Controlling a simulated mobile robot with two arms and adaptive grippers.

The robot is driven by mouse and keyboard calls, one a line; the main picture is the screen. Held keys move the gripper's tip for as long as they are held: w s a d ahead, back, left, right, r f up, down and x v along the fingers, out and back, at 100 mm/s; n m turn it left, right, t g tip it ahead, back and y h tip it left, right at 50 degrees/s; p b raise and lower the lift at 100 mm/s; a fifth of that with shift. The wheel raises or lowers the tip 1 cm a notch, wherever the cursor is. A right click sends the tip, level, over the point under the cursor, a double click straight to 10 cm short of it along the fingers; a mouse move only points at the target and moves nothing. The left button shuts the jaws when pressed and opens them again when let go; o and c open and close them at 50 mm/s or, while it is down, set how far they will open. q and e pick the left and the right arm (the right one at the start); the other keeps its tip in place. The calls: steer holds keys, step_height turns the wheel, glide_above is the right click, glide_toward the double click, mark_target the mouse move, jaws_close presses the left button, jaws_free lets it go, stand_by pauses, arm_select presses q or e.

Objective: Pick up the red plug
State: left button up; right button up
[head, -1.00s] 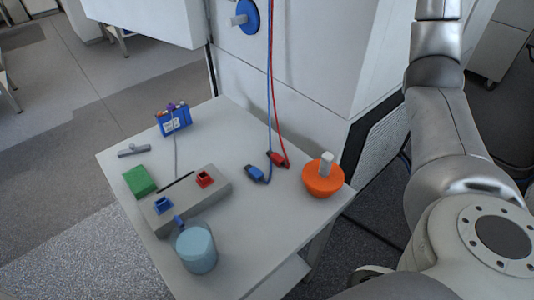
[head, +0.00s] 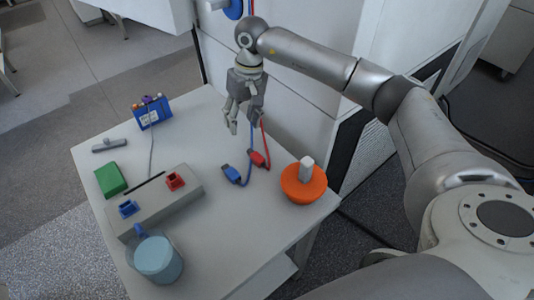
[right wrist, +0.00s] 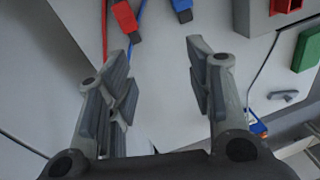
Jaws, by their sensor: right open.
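The red plug (head: 258,159) lies on the white table (head: 225,225) at the end of a red cable. It also shows in the right wrist view (right wrist: 126,19), near the top edge and beyond the left finger. My right gripper (head: 243,128) is open and empty, pointing down above the table behind the plug, with both fingers apart in the right wrist view (right wrist: 165,75). A blue plug (head: 235,174) on a blue cable lies close beside the red one, to its left. My left gripper is not in view.
A grey block with a red socket (head: 175,181) and a blue socket (head: 128,209) stands left. An orange bowl-shaped object (head: 304,187) is right of the plugs. A light-blue cylinder (head: 158,260), a green block (head: 111,180) and a blue battery pack (head: 152,113) stand around. The white cabinet rises behind.

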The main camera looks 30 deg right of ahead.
step_height(320, 180, down, 3)
steer(key=s+d+n+h, duration=0.1)
steer(key=d+h, duration=0.1)
steer(key=d, duration=0.1)
steer(key=p, duration=0.1)
glide_above(257, 156)
steer(key=w, duration=0.1)
steer(key=shift+n, duration=0.3)
steer(key=f, duration=0.4)
steer(key=shift+d+f, duration=0.2)
steer(key=shift+f, duration=0.2)
steer(key=f, duration=0.1)
steer(key=f+p, duration=0.1)
steer(key=f, duration=0.1)
steer(key=s+f+p, duration=0.1)
steer(key=f, duration=0.1)
steer(key=shift+a+f, duration=0.15)
steer(key=shift+a, duration=0.1)
steer(key=shift+f, duration=0.25)
steer(key=c, duration=1)
